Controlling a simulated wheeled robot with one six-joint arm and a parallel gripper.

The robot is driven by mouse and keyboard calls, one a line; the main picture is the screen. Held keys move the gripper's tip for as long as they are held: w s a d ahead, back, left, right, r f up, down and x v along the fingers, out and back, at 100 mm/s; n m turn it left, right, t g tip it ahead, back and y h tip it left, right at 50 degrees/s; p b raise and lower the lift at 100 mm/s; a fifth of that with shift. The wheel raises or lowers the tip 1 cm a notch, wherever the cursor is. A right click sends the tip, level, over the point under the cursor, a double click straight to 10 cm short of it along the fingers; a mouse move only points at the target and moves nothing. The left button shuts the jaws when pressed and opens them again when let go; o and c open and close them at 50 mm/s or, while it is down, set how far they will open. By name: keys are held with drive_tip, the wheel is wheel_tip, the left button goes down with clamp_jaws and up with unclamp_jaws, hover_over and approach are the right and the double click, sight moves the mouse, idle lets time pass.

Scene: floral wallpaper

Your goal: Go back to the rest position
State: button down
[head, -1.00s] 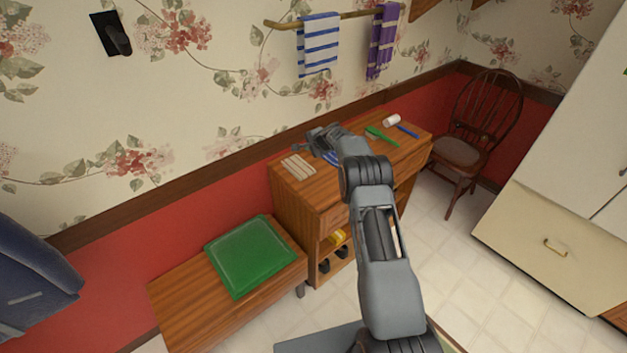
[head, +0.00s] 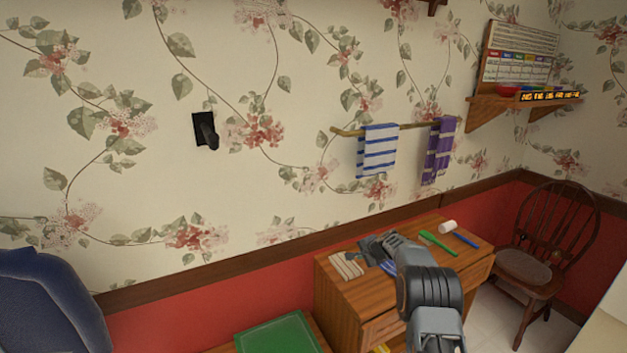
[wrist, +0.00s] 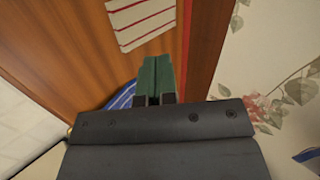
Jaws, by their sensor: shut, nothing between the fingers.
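My gripper (head: 374,250) is over the top of the wooden cabinet (head: 372,317), between a pale striped cloth on its left and a green object on its right. In the wrist view its green-tipped fingers (wrist: 155,82) are together, with nothing between them. The red-and-white striped cloth (wrist: 143,20) lies flat beyond the fingertips, and also shows in the head view (head: 346,265). A blue striped item (wrist: 121,97) lies partly hidden beneath the gripper.
A green utensil (head: 438,242), a white cylinder (head: 448,227) and a blue stick (head: 465,240) lie on the cabinet's right side. The wall with hanging towels (head: 378,152) is close behind. A wooden chair (head: 533,268) stands right; a green cushion (head: 277,337) is lower left.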

drive_tip(key=s+a+r+n+g+h, duration=0.1)
drive_tip(key=s+r+n, duration=0.3)
drive_tip(key=s, duration=1.1)
drive_tip(key=s+a+r+n+g+h, duration=0.1)
drive_tip(key=s+r+n, duration=0.3)
drive_tip(key=s, duration=1.1)
drive_tip(key=s+a+r+n+g+h, duration=0.1)
drive_tip(key=s+a+r+n+h, duration=0.1)
drive_tip(key=s+r, duration=0.7)
drive_tip(key=shift+s+r+n, duration=0.3)
drive_tip(key=shift+s+n, duration=0.6)
drive_tip(key=shift+s, duration=2.2)
